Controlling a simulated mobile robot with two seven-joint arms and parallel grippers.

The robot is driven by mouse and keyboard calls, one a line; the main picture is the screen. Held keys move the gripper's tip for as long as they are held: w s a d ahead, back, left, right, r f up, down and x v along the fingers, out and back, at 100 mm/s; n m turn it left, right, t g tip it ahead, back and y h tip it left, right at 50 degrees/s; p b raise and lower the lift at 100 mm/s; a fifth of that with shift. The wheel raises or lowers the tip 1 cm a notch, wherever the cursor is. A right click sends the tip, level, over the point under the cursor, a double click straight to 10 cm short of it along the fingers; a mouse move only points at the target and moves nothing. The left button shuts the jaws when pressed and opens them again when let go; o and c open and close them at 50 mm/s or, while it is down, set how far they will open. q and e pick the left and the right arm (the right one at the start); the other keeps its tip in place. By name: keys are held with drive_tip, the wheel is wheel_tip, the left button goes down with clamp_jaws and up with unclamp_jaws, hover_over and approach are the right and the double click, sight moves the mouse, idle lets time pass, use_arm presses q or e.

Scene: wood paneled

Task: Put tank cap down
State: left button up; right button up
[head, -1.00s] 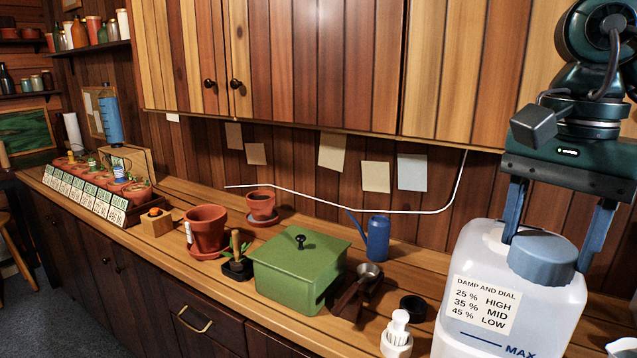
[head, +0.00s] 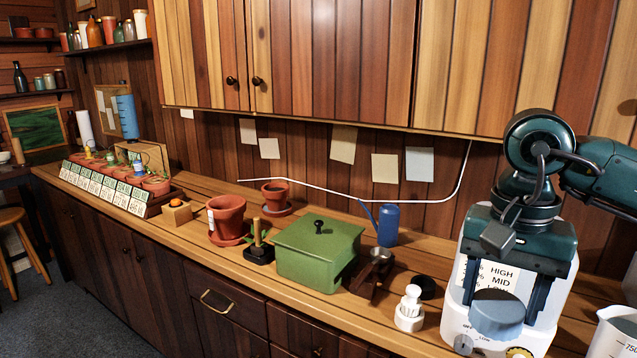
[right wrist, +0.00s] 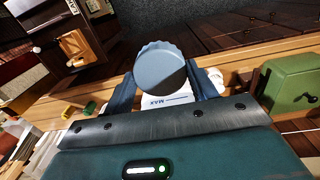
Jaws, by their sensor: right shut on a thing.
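The tank cap (head: 497,316) is a blue-grey round cap. It is between the fingers of my right gripper (head: 503,302), which is shut on it. The cap hangs in front of the white translucent tank (head: 457,328), whose label is partly covered by the gripper. The tank's top opening is hidden behind my arm. In the right wrist view the cap (right wrist: 160,67) sits between both fingers, with part of the tank marked MAX (right wrist: 165,100) showing below it. My left gripper is not in view.
A green lidded box (head: 312,262), a blue watering can (head: 387,222), a black round lid (head: 424,287) and a white pump nozzle (head: 410,303) stand left of the tank. A white jug (head: 612,335) is at the right edge. The counter's front strip (head: 345,315) is clear left of the nozzle.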

drive_tip(key=s+a+f+n, duration=0.2)
drive_tip(key=f+n, duration=0.4)
drive_tip(key=f, duration=1.1)
drive_tip(key=shift+a+f+n, duration=0.25)
drive_tip(key=shift+a+n, duration=0.15)
drive_tip(key=shift+a, duration=0.15)
drive_tip(key=shift+s, duration=0.15)
